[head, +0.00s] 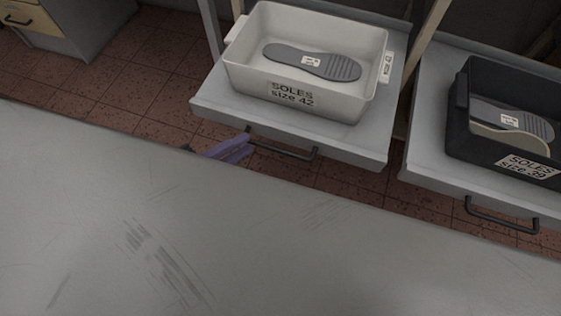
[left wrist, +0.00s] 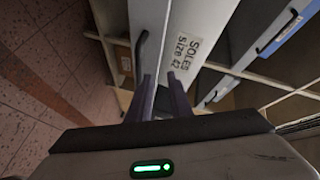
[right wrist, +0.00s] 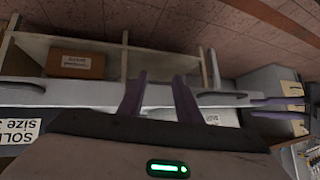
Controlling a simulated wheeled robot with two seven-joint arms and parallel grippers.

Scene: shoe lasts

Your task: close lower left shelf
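The left pulled-out shelf (head: 350,140) is a grey board carrying a white bin (head: 250,80) labelled "SOLES size 42". Its dark bar handle (head: 285,145) is on the front edge. My left gripper (head: 232,148) has purple fingers beside the left end of this handle, partly hidden behind the grey table edge. In the left wrist view the left gripper (left wrist: 163,95) is open and empty, with the handle (left wrist: 139,50) just ahead of its left finger. My right gripper (right wrist: 158,98) is open and empty in the right wrist view and does not show in the head view.
A grey tabletop (head: 120,220) fills the foreground. To the right, another pulled-out shelf (head: 430,150) carries a black bin (head: 470,135), with a handle (head: 500,217) below. A drawer cabinet (head: 75,40) stands far left. Tiled floor (head: 150,80) is free between.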

